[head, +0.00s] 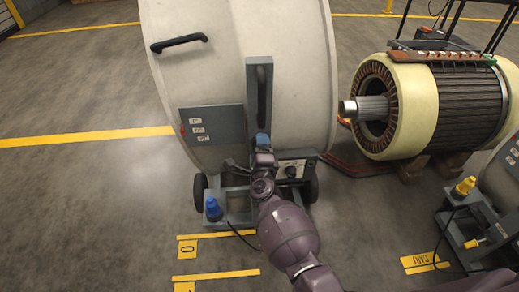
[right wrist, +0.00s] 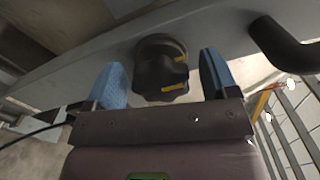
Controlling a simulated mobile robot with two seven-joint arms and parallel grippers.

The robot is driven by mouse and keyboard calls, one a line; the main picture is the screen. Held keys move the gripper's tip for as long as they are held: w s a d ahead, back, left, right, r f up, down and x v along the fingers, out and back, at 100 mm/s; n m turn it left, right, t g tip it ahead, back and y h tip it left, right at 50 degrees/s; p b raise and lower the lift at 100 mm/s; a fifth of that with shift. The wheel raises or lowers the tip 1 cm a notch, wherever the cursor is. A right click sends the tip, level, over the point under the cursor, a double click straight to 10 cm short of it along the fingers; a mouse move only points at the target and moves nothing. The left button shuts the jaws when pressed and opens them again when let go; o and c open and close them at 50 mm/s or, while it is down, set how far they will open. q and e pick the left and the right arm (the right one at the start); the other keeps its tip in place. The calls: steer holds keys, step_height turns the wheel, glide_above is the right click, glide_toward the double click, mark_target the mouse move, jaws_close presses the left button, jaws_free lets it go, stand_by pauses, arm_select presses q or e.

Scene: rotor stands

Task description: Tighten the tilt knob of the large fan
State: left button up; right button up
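The large fan (head: 295,60) is a big pale drum on a wheeled grey stand in the middle of the head view. Its tilt knob (right wrist: 160,70) shows in the right wrist view as a black lobed knob with yellow marks, on a grey bar of the stand. My right gripper (right wrist: 168,82) is open, with one blue fingertip on each side of the knob and a visible gap on both sides. In the head view my right gripper (head: 262,145) is at the lower front of the drum, and the knob is hidden there. My left gripper is not in view.
A control panel (head: 292,170) with a dial is right of my gripper. A blue plug (head: 212,207) stands on the base. A large rotor (head: 415,105) lies at right on wooden blocks. Another stand (head: 475,225) is at lower right. The floor at left is clear.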

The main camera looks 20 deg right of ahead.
steer(key=shift+s, duration=0.1)
arm_select(q)
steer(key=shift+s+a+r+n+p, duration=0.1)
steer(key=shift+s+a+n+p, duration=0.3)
steer(key=shift+p, duration=0.7)
arm_select(e)
steer(key=v, duration=1)
steer(key=shift+s, duration=0.3)
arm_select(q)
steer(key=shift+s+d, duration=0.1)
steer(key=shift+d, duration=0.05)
arm_select(e)
steer(key=shift+a+r, duration=0.1)
steer(key=shift+r, duration=0.05)
